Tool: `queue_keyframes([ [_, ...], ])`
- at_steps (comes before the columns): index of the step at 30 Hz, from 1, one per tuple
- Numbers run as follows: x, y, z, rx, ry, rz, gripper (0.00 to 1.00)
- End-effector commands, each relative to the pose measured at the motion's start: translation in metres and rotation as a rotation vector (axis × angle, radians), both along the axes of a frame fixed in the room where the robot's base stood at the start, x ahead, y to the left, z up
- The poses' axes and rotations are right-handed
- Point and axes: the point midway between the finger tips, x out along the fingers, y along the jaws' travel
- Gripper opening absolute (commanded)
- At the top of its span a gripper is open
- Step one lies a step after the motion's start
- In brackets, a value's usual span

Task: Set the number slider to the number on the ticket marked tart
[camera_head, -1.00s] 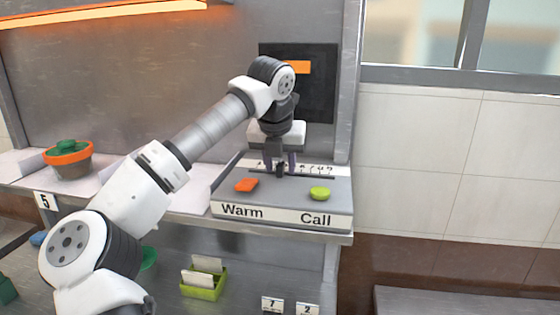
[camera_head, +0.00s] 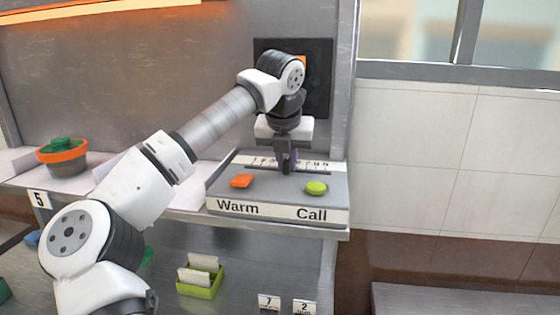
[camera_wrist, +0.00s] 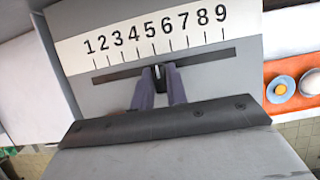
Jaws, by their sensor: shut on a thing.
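The number slider is a slot on a grey console (camera_head: 225,190), below a white scale (camera_wrist: 75,55) printed 1 to 9. My gripper (camera_head: 287,168) points down at the slot and is shut on the dark slider knob (camera_wrist: 158,72). In the wrist view the fingers (camera_wrist: 160,88) stand on both sides of the knob, which lies about under the 5 mark. White number tickets show below the counter: a 7 (camera_head: 269,302) and a 2 (camera_head: 305,306). Another ticket, 5 (camera_head: 40,200), is on the counter's front edge at left. Their small words are unreadable.
The console also has an orange button (camera_head: 241,181) marked Warm and a green button (camera_head: 316,188) marked Call, close in front of the slot. A pot with an orange rim (camera_head: 62,157) stands at left. A green holder with cards (camera_head: 200,286) is below.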

Motion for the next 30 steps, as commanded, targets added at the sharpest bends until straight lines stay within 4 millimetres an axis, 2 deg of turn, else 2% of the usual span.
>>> queue_keyframes([
  [3, 0.000, 0.001, 0.001, 0.001, -0.002, -0.001, 0.00],
  [4, 0.000, 0.001, 0.001, 0.001, -0.002, -0.001, 0.18],
  [8, 0.000, 0.001, 0.001, 0.001, -0.002, 0.000, 0.35],
  [17, 0.000, 0.001, 0.001, 0.001, -0.002, 0.000, 0.36],
  [20, -0.002, 0.002, 0.007, 0.002, -0.003, 0.002, 0.36],
  [23, -0.008, 0.003, 0.020, 0.001, -0.004, 0.003, 0.36],
  [30, -0.028, 0.006, 0.071, 0.002, -0.006, 0.003, 0.36],
])
